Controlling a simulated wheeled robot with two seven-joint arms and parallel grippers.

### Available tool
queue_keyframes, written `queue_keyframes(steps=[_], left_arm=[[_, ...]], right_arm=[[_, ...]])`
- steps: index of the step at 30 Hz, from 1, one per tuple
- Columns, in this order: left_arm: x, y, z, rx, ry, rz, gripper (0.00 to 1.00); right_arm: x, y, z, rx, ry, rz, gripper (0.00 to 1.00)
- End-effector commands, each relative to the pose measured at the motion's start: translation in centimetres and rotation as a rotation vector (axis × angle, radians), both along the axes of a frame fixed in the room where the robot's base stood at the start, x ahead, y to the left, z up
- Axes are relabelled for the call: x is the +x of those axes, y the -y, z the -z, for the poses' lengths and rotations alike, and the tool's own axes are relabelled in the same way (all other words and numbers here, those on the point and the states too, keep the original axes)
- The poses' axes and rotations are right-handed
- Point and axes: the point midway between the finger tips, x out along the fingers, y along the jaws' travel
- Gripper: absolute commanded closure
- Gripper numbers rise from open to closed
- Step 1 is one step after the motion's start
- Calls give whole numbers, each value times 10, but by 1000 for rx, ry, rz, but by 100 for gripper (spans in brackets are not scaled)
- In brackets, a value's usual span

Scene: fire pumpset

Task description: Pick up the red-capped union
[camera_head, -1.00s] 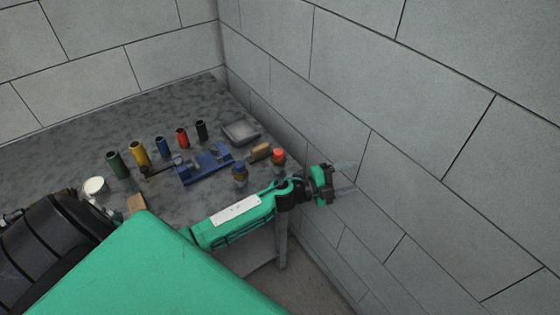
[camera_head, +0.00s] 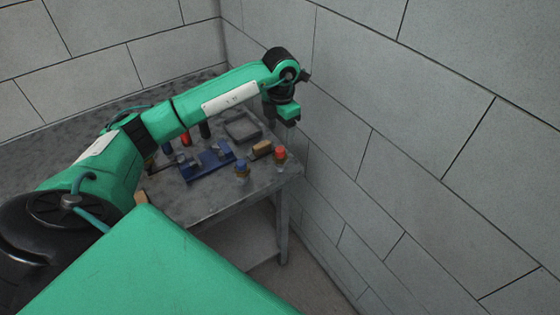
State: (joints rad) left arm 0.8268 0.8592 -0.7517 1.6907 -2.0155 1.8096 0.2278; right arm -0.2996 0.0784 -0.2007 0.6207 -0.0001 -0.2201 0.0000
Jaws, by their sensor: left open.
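My right gripper is not in view.
A blue vise-like fixture (camera_head: 208,162), a brush-like block (camera_head: 262,149) and a grey tray (camera_head: 242,129) sit on the table (camera_head: 220,200). Coloured cylinders are partly hidden behind my arm. A block wall (camera_head: 400,150) stands close on the right.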

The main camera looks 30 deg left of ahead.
Motion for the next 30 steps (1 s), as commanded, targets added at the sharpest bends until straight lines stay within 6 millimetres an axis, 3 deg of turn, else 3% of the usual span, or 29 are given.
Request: queue_keyframes(steps=[12, 20, 30], left_arm=[[-1, 0, 72, 1, -6, 0, 34], [-1, 0, 89, 0, -5, 0, 34], [0, -1, 130, 0, -4, 0, 34]], right_arm=[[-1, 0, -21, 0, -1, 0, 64], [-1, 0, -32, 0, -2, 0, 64], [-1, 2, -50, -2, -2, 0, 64]])
